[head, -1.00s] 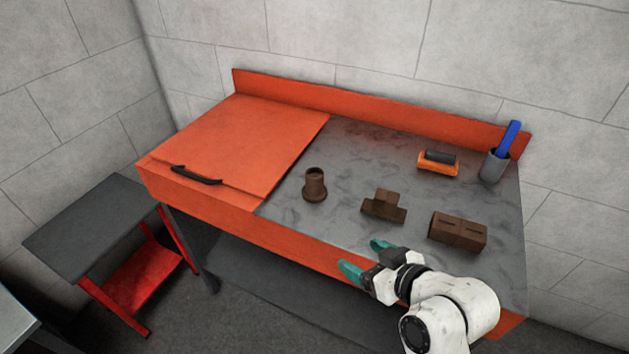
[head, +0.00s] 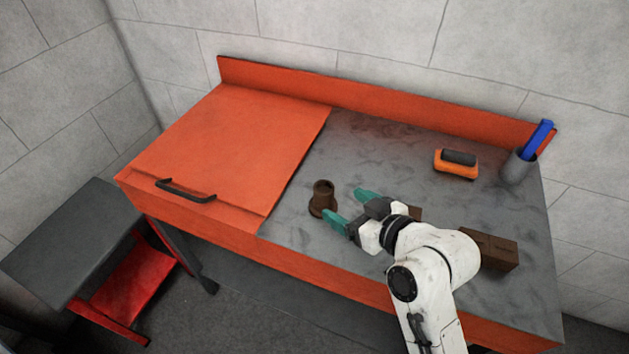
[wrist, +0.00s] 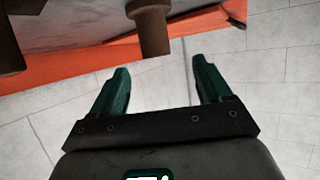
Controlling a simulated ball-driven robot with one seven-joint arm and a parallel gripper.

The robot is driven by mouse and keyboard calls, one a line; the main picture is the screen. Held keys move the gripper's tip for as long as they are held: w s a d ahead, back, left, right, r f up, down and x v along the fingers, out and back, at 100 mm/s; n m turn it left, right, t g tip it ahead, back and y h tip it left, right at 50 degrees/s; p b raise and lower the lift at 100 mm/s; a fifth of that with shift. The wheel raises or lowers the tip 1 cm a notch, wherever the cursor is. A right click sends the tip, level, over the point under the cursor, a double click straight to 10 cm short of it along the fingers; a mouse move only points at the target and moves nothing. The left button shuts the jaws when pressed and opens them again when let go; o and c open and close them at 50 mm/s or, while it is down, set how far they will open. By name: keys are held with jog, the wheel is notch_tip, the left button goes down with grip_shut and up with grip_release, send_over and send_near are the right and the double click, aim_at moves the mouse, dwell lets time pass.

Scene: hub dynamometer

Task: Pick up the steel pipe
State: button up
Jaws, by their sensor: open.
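The steel pipe looks to be the short brown cylinder with a wider flange at its foot (head: 322,197); it stands upright on the grey worktop, just right of the orange lid. My gripper (head: 349,207) is open, its two green fingers pointing at the pipe from the right. In the wrist view, a brown cylinder (wrist: 153,32), likely the pipe, lies just beyond and between the fingertips (wrist: 160,68). Nothing is between the fingers, and the pipe appears apart from them.
A brown block (head: 489,249) and a mostly hidden brown T-shaped part (head: 415,212) lie by my arm. An orange brush-like tool (head: 457,164) and a grey cup (head: 517,167) with a blue item stand at the back right. The orange lid (head: 230,140) has a black handle.

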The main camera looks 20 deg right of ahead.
aim_at(329, 194)
jog(key=x, duration=0.6)
jog(key=shift+w+d+p, duration=0.1)
jog(key=shift+w+p, duration=0.15)
jog(key=shift+p, duration=0.1)
jog(key=shift+d+p+x, duration=0.1)
jog(key=shift+p+x, duration=0.15)
jog(key=shift+x, duration=0.95)
jog(key=shift+d+p+x, duration=0.15)
jog(key=shift+p+x, duration=0.05)
jog(key=shift+x, duration=1)
jog(key=c, duration=1.3)
